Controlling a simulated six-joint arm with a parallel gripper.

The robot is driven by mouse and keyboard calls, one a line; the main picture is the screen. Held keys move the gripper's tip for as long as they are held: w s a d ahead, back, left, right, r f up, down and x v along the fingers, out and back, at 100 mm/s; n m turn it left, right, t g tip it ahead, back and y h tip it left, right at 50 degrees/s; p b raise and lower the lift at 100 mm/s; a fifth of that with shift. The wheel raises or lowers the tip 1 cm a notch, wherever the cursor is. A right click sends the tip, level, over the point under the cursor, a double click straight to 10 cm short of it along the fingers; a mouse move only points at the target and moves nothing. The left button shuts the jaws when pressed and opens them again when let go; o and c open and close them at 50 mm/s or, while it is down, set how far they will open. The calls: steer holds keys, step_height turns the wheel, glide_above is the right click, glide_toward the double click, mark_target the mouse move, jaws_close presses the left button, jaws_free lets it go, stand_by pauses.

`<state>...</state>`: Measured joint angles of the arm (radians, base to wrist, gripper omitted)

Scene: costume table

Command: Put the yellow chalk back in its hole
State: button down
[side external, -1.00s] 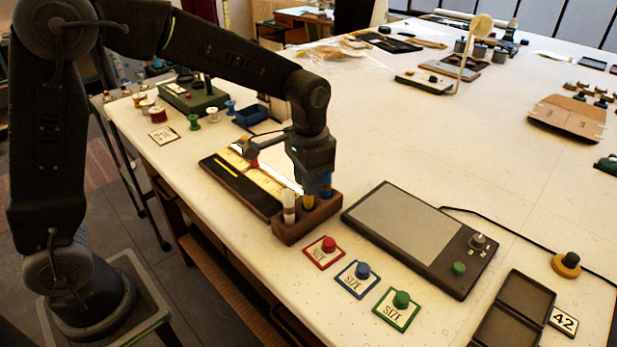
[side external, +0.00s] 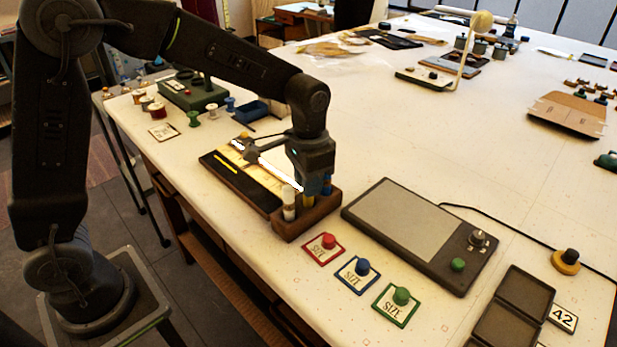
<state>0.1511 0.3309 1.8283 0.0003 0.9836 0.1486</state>
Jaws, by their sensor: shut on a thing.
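The wooden chalk block (side external: 297,228) stands at the table's near edge, left of the grey-screened pad. A white chalk (side external: 289,204) stands upright in its left end and a blue chalk (side external: 327,184) in its right end. My gripper (side external: 311,189) points down over the middle of the block, between these two. It is shut on the yellow chalk (side external: 308,201), which is upright with its lower end at the block's top. The fingers hide the chalk's upper part. I cannot tell how far its lower end is inside the hole.
A dark board (side external: 232,180) with a yellow strip lies just left of the block. The grey-screened pad (side external: 405,222) is close on the right. Red, blue and green knobs on cards (side external: 323,247) stand in front. The table's middle is clear.

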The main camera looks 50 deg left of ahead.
steer(key=shift+f, duration=0.7)
stand_by(0.8)
steer(key=c, duration=0.9)
jaws_free()
steer(key=shift+r, duration=0.15)
steer(key=shift+r, duration=3.4)
steer(key=shift+r, duration=0.1)
steer(key=s+a+r+n+t, duration=0.1)
steer(key=s+a+r+t, duration=0.1)
steer(key=s, duration=0.8)
steer(key=s+a+r+n+t, duration=0.2)
steer(key=s+a+t, duration=0.1)
steer(key=s, duration=0.6)
steer(key=shift+s+a+r+t, duration=0.3)
steer(key=shift+s+a, duration=0.05)
steer(key=shift+a, duration=0.25)
